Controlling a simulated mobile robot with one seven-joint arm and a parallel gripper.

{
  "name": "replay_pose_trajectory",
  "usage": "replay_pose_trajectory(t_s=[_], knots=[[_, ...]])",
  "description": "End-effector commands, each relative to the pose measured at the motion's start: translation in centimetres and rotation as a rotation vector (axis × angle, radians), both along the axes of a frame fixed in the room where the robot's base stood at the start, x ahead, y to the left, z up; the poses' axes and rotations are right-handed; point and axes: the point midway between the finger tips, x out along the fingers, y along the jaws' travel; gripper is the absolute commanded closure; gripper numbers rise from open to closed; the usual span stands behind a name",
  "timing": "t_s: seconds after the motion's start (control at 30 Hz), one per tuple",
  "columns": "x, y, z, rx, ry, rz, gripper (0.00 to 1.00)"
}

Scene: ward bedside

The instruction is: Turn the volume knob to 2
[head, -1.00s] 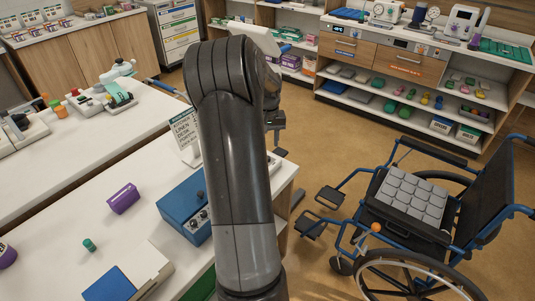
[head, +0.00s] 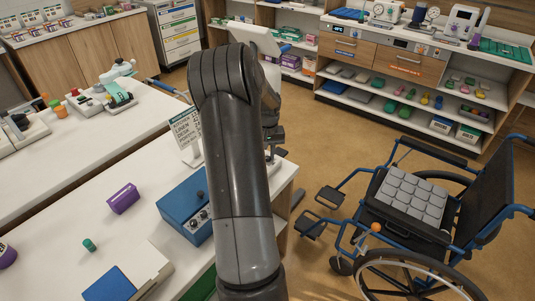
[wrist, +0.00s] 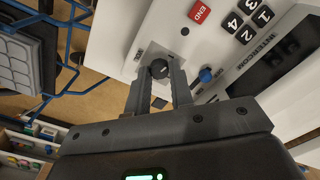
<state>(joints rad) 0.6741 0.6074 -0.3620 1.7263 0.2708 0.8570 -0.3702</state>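In the wrist view a small round black knob (wrist: 158,68) sits on a pale square on the white intercom panel (wrist: 130,25). My gripper (wrist: 158,76) has its two fingers apart, with the knob between or just beyond their tips. Whether the fingers touch or press on it is not clear. The scale around the knob and its pointer cannot be read. A blue knob (wrist: 206,75) stands to the right of the fingers. In the head view my arm hides the knob and most of the intercom.
The panel carries a red END button (wrist: 200,11) and black number keys (wrist: 249,16). A wheelchair (head: 405,215) is at the right.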

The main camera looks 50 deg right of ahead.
Motion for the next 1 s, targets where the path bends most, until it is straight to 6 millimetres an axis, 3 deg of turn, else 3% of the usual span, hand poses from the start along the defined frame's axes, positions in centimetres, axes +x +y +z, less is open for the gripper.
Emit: replay_pose_trajectory(t_s=[0.23, 0.63, 1.0], knots=[[0.02, 0.01, 0.02, 0.0, 0.0, 0.0, 1.0], [0.01, 0.01, 0.02, 0.0, 0.0, -0.059, 1.0], [0.05, 0.05, 0.0, 0.001, 0.001, -0.335, 1.0]])
